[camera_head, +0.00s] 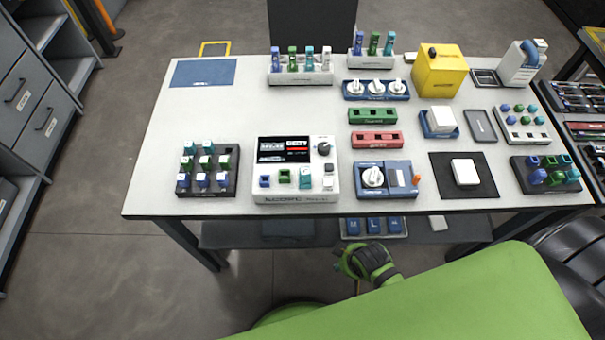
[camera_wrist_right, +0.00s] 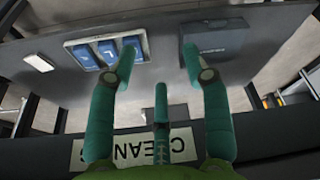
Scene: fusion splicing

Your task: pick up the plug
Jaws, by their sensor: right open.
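Several small plug-like pieces in blue, green and teal stand on the table, and I cannot tell which one is the plug. Some are in a dark rack (camera_head: 181,190) at the left front, some on the front of the white unit with a display (camera_head: 262,197), and others in white racks (camera_head: 300,79) at the back. My right gripper (camera_head: 365,262) is low, in front of the table's front edge and apart from these pieces. In the right wrist view its fingers (camera_wrist_right: 160,75) are spread with nothing between them. My left gripper is not in view.
Below the tabletop (camera_head: 150,190), a lower shelf holds a tray of blue blocks (camera_wrist_right: 105,50) and a dark box (camera_wrist_right: 218,38). A yellow case (camera_head: 439,75) stands at the back right. A dark mat with a white block (camera_head: 465,172) lies at the right front.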

